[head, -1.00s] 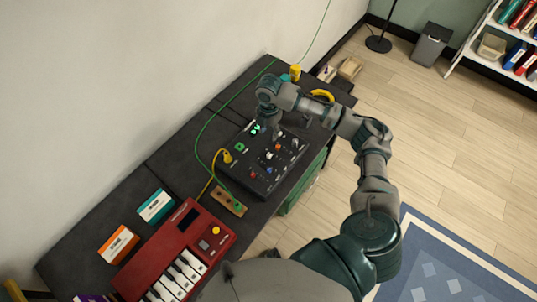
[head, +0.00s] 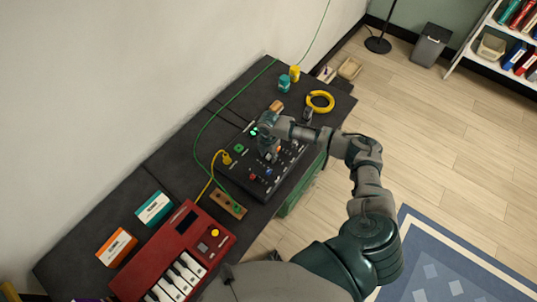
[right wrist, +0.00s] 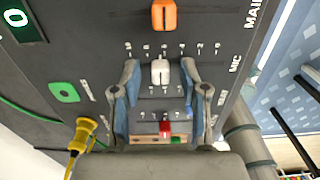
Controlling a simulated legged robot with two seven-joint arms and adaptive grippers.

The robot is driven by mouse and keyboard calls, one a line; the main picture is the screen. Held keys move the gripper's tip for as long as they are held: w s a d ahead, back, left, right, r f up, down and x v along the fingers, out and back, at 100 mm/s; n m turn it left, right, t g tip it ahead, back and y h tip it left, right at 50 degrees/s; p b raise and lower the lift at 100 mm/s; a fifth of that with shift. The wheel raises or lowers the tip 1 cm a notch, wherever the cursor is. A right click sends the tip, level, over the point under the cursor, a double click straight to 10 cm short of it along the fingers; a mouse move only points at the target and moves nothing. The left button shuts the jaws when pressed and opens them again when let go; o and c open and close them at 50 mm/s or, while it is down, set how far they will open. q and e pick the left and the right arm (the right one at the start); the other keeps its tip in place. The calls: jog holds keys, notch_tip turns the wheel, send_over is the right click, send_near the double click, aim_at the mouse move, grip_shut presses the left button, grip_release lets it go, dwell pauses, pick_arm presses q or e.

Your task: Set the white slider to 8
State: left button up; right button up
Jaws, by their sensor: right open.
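The white slider (right wrist: 160,72) shows on the dark control panel (right wrist: 105,25) in the right wrist view, between an orange slider (right wrist: 164,15) and a red one (right wrist: 165,128). Pale scale marks line its slot; I cannot read its value. My right gripper (right wrist: 159,66) is open, with one finger on each side of the white knob. Small gaps seem to show between fingers and knob. In the head view my right gripper (head: 268,153) is over the panel (head: 240,167) and hides the white knob. My left gripper is not in view.
A yellow plug and cable (head: 226,157) and a green cable (head: 204,135) run left of the panel. A red keyboard (head: 165,255) lies nearer.

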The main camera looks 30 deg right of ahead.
grip_shut()
jog(key=shift+w+r, duration=0.1)
jog(key=shift+w+a+p, duration=0.15)
jog(key=shift+w+p, duration=0.1)
jog(key=shift+p, duration=0.1)
jog(key=shift+w+a, duration=0.1)
jog(key=shift+w, duration=0.15)
grip_release()
